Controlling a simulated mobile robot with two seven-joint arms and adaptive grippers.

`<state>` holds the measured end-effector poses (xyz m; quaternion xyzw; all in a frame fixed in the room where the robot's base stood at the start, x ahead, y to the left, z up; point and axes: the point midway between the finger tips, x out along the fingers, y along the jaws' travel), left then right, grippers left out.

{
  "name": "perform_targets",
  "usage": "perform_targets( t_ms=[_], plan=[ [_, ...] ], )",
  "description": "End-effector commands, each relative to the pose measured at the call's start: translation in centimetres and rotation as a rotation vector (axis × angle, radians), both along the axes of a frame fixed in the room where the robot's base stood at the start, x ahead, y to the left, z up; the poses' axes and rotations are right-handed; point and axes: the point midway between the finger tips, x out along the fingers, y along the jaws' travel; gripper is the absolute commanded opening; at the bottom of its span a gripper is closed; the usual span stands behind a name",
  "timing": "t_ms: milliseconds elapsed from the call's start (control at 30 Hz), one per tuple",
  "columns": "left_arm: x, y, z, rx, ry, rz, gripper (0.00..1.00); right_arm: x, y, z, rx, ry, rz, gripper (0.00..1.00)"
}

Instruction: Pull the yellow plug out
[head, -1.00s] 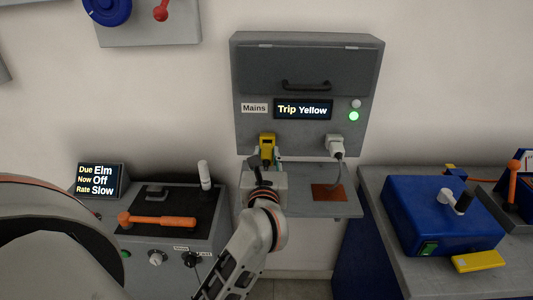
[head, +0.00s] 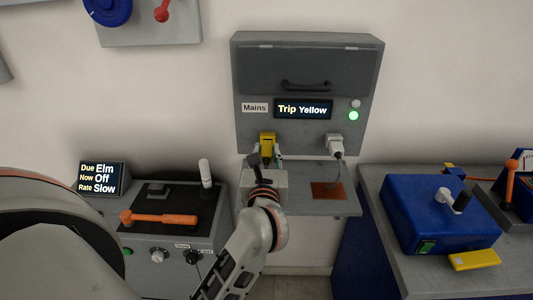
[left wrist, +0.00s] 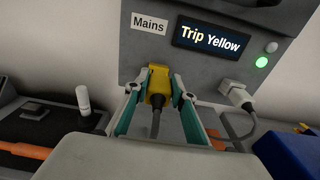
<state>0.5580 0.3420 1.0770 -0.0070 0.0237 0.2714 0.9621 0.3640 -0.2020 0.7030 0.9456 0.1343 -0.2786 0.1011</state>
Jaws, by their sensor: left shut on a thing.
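The yellow plug (head: 267,140) is at the lower left of the grey mains box (head: 243,80). It also shows in the left wrist view (left wrist: 158,84), with a dark cord running from its near end. My left gripper (head: 266,156) is in front of the box, and in the left wrist view its fingers (left wrist: 160,92) are shut on the yellow plug from both sides. The plug's far end is against the box face; I cannot tell how deep it sits. The box display (head: 303,109) reads "Trip Yellow". My right gripper is not in view.
A white plug (head: 335,143) with a cord is in the box at the right. A grey shelf (head: 290,207) with a brown patch lies below. A panel with an orange lever (head: 160,218) stands left, and a blue device (head: 425,205) stands right.

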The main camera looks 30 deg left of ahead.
Motion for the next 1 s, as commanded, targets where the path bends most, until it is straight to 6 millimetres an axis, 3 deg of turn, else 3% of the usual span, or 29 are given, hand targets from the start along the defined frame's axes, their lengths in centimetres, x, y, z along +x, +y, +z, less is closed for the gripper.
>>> perform_targets(
  t_ms=[600,1000],
  plan=[
    [0.0,0.0,3.5,0.000,0.000,0.000,0.02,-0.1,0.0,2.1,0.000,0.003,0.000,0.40],
    [0.0,0.0,5.5,0.000,-0.002,0.000,0.02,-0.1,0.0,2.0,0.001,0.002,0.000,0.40]
  ],
)
